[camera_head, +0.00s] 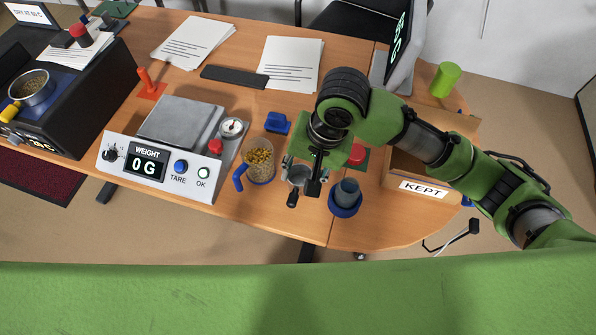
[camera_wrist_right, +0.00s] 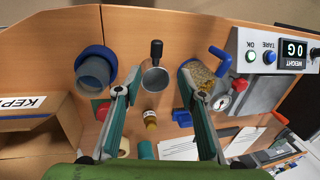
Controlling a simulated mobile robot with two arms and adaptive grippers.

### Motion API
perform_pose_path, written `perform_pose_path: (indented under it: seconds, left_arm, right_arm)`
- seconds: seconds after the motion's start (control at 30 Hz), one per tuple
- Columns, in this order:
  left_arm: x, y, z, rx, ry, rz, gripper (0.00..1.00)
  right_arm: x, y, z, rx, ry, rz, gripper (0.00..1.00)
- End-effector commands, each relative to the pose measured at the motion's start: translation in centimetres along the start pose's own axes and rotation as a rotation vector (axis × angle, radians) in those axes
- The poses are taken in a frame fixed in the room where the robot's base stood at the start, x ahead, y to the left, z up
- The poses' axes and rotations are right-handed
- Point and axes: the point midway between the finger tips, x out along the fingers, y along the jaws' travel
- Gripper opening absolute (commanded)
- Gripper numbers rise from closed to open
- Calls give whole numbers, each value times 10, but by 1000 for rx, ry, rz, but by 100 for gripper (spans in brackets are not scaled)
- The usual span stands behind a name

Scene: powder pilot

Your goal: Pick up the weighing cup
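A small metal cup with a black handle (camera_head: 298,174), which looks like the weighing cup, stands on the wooden table near its front edge. It also shows in the right wrist view (camera_wrist_right: 155,79), with the handle pointing to the top of the picture. My right gripper (camera_head: 306,170) is over the cup from above and partly hides it in the head view. In the right wrist view the fingers (camera_wrist_right: 156,92) are spread wide, with the cup seen in the gap between them. I cannot tell how far above it they are. My left gripper is not in view.
A clear jug of pellets with a blue handle (camera_head: 259,161) stands left of the cup. A grey-blue cup in a blue holder (camera_head: 345,198) stands right. The scale (camera_head: 160,166) reads 0 G. A cardboard box marked KEPT (camera_head: 424,189) is further right.

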Motion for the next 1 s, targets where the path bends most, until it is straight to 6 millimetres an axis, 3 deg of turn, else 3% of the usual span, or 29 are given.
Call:
perform_pose_path:
  seconds: [0.13, 0.5, 0.77, 1.0]
  left_arm:
    - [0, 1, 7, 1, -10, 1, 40]
    - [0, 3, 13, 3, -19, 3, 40]
    - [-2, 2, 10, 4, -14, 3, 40]
    - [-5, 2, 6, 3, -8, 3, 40]
  right_arm:
    - [5, 5, -2, 25, 0, 27, 37]
    - [71, 6, -3, 27, 1, 25, 37]
    - [91, 7, -4, 26, 2, 24, 37]
    - [126, 8, -6, 24, 1, 25, 37]
